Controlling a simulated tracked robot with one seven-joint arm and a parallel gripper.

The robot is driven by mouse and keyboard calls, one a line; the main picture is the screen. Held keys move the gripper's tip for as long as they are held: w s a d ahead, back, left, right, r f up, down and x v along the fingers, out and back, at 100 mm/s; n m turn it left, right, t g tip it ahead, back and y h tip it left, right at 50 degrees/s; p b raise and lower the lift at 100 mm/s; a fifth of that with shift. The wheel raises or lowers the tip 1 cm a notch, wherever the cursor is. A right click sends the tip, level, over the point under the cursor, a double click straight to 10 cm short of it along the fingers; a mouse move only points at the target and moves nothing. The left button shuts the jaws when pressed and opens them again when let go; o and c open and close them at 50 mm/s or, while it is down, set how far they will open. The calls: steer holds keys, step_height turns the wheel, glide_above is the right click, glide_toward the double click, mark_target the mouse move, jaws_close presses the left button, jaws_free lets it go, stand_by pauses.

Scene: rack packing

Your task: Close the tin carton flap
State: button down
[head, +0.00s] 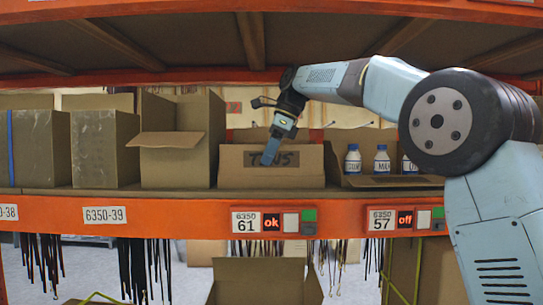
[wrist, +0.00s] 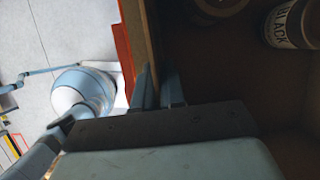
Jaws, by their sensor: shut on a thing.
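The tin carton (head: 235,182) stands on the shelf, with a front cardboard panel marked "TINS", which looks like its flap (head: 237,158), standing about upright. My gripper (head: 270,155) reaches down over the top edge of this panel and is shut on it. One finger shows in front of the lettering; the other is hidden behind the panel. In the wrist view the fingers (wrist: 159,88) straddle the cardboard edge (wrist: 152,35). A tin labelled "BLACK" (wrist: 287,27) lies in the dark inside, with another round tin partly visible at the top.
To the right, an open carton (head: 400,182) holds several white bottles with blue caps. To the left, an open carton (head: 170,168) has its flap jutting forward. An orange shelf beam (head: 160,215) runs below, and another orange beam (head: 170,76) crosses above my arm.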

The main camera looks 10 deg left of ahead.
steer(key=shift+w+d+f, duration=0.25)
steer(key=shift+d+f, duration=0.05)
steer(key=shift+f, duration=0.05)
steer(key=c, duration=1.6)
jaws_free()
steer(key=shift+c, duration=0.2)
steer(key=shift+o, duration=0.2)
steer(key=shift+d, duration=0.1)
steer(key=shift+s+r, duration=0.1)
steer(key=shift+r, duration=0.05)
steer(key=shift+r, duration=0.15)
